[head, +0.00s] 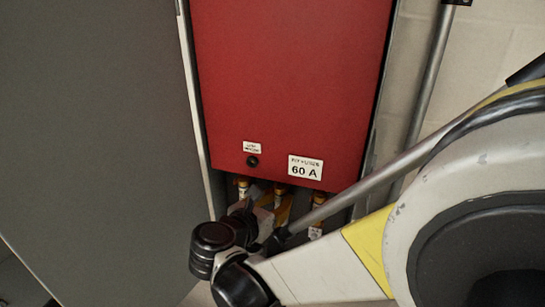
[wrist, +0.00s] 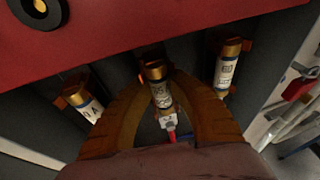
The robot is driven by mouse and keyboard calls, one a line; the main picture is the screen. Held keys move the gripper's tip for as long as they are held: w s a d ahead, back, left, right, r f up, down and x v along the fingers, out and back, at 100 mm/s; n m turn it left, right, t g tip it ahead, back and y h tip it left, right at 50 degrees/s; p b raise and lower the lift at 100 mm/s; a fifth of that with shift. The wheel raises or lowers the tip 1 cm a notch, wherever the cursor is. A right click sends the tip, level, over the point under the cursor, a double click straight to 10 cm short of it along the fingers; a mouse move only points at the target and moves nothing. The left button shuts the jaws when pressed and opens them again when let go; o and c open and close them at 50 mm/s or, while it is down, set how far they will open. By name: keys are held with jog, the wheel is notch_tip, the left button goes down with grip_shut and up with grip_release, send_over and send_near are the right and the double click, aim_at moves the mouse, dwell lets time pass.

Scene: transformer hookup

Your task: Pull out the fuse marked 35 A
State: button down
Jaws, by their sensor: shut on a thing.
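Three cartridge fuses with copper-coloured caps and pale labels stand in a row below a red panel. In the wrist view the middle fuse (wrist: 157,92) has a label that seems to read 35, though it is small and blurred. The left fuse (wrist: 84,100) shows "0 A", with the rest cut off. The right fuse (wrist: 227,68) seems to read 60. My gripper (wrist: 157,76) has its orange-brown fingers shut on the middle fuse, one on each side. In the head view my wrist partly hides the fuses, and the middle fuse (head: 280,189) shows only at its top.
The red panel (head: 290,80) hangs close above the fuses, with a "60 A" plate (head: 305,168) and a black round knob (head: 253,161). A grey door (head: 95,130) stands at the left. A red item (wrist: 299,88) is at the right in the wrist view. Conduit runs down the right wall.

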jog(key=shift+s+a+f, duration=0.1)
jog(key=shift+s, duration=0.15)
jog(key=shift+s+a, duration=0.15)
jog(key=shift+s, duration=0.4)
jog(key=shift+s+a, duration=0.15)
jog(key=shift+s, duration=0.15)
jog(key=shift+s+a+b, duration=0.1)
jog(key=shift+s+b, duration=0.2)
jog(key=shift+s, duration=0.05)
jog(key=shift+s+a, duration=0.15)
jog(key=shift+s, duration=0.2)
jog(key=shift+s+a, duration=0.25)
jog(key=shift+s, duration=0.55)
jog(key=shift+s+a, duration=0.3)
jog(key=shift+s, duration=0.45)
jog(key=shift+s+a, duration=0.25)
jog(key=shift+s, duration=0.55)
jog(key=shift+b, duration=0.3)
